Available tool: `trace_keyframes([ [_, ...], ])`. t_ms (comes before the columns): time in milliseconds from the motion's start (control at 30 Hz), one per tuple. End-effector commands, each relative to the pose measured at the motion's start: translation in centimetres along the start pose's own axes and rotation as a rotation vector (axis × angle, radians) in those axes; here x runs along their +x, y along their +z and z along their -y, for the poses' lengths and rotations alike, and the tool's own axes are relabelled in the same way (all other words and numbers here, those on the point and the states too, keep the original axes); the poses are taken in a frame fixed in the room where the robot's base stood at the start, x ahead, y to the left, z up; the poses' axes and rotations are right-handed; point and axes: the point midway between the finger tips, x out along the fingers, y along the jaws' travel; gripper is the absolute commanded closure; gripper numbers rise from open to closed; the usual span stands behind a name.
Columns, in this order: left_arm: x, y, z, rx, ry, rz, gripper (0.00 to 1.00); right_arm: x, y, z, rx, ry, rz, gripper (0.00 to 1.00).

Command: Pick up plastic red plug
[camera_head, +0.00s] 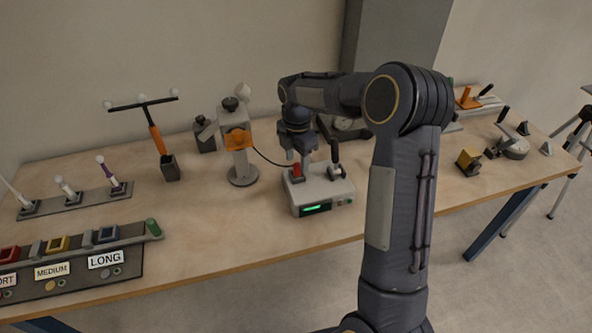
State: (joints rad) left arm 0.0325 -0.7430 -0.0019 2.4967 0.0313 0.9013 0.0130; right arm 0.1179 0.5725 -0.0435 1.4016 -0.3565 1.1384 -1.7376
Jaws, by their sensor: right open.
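The small red plug (297,170) stands on the top left of a white box-shaped device (320,192) with a green lit display on its front. My right arm reaches in from the lower right, and its gripper (298,158) points down right over the red plug. Its fingers are open and spread around or just above the plug's top. I cannot tell whether they touch it. My left gripper is not in view.
A black lever (336,157) stands on the device, right of the plug. An orange-and-grey instrument (240,140) stands left, with a cable towards the device. A T-handled tool (156,138) and labelled rack (105,260) are farther left. The table front centre-left is clear.

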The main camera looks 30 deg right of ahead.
Motion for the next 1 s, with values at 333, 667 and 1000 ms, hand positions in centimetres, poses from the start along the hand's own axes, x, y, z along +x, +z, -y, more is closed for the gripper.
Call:
trace_keyframes([
  [333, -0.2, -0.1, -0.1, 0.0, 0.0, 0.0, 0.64, 2.2, 0.1, 0.0, 0.002, 0.001, 0.0, 0.52],
  [667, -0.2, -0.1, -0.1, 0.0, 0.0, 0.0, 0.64, 2.2, 0.0, 0.0, 0.002, 0.001, 0.0, 0.84],
  [1000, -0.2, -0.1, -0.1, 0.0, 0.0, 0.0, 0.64, 2.1, 0.0, 0.0, 0.002, 0.001, 0.0, 1.0],
])
